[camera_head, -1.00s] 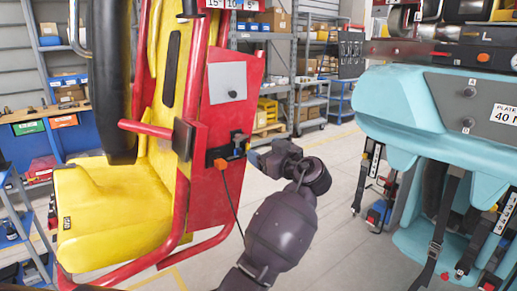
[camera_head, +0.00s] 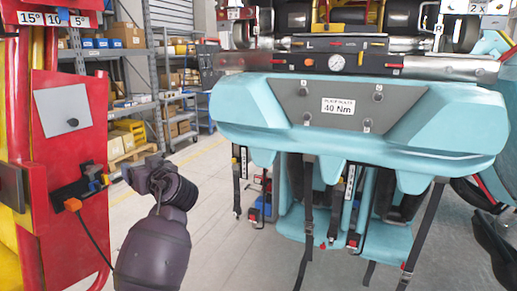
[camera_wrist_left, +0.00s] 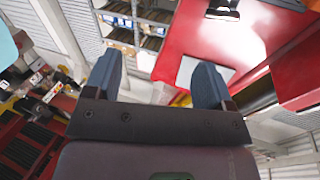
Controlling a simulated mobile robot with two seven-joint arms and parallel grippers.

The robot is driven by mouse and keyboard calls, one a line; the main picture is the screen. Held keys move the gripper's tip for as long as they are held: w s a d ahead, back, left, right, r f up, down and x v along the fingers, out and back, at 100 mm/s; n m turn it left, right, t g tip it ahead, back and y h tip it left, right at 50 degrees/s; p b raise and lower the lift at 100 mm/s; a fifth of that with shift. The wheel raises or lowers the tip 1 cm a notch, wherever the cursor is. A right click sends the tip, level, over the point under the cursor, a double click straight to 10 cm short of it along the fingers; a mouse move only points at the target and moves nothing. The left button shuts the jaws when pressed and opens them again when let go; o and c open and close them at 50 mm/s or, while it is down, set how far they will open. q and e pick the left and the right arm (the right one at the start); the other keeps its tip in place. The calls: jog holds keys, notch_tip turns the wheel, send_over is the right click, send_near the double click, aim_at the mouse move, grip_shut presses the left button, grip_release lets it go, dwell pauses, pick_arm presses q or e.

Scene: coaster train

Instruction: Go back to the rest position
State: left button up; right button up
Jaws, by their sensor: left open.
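My left gripper (camera_head: 122,178) is at the end of my dark arm in the left part of the head view. It is in front of the red panel's right edge, near an orange-and-blue fitting (camera_head: 93,172) on that panel. Whether it touches the fitting cannot be told from the head view. In the left wrist view, the two blue-grey fingers of my left gripper (camera_wrist_left: 157,82) stand wide apart with nothing between them. My right gripper does not show.
The red panel (camera_head: 75,125) with a grey plate stands close on the left. A large teal train body (camera_head: 260,105) with hanging black straps fills the centre and right. Shelves (camera_head: 140,60) with boxes stand behind. Bare grey floor (camera_head: 215,225) lies between.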

pick_arm(q)
jog(key=d+f+m+t+h, duration=0.5)
jog(key=f+m+h, duration=0.1)
jog(key=m+h, duration=0.2)
jog(key=s+d+f+m+h, duration=0.2)
jog(key=s+f+m+h, duration=0.4)
jog(key=f, duration=0.5)
jog(key=s+a+f+n+g, duration=0.2)
jog(key=s+f+g, duration=0.1)
jog(key=s+f, duration=0.9)
jog(key=s+a+f+n+g, duration=0.2)
jog(key=s+f, duration=1.1)
jog(key=s, duration=0.8)
jog(key=shift+s+a+g, duration=0.15)
jog(key=shift+s+g, duration=0.05)
jog(key=shift+g, duration=0.2)
